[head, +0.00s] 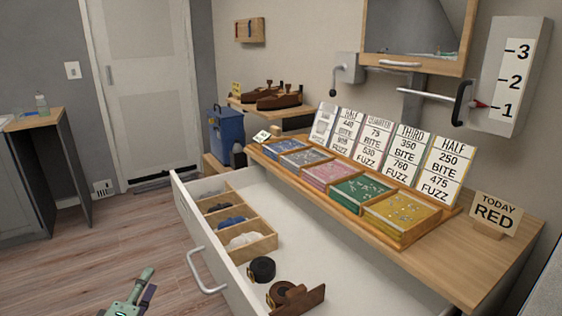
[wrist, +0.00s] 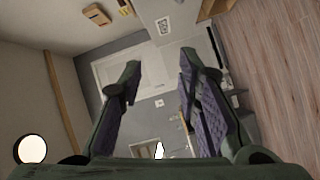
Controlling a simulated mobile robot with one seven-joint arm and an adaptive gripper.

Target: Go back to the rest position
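My gripper (wrist: 160,85) shows in the wrist view with its two purple-padded fingers spread apart and nothing between them. In the head view only a green part of my gripper (head: 130,300) shows at the bottom edge, left of the open drawer. It is clear of the furniture there, above the wooden floor. The wrist view is tilted and looks past the fingers toward the grey wall and the pale door (wrist: 112,72).
An open white drawer (head: 205,240) juts out from the wooden-topped desk (head: 500,255). It holds a divided wooden tray (head: 275,243), a black roll (head: 262,268) and a brown wooden item (head: 300,298). Coloured boxes with cards stand on the desk. The floor (head: 110,245) to the left is free.

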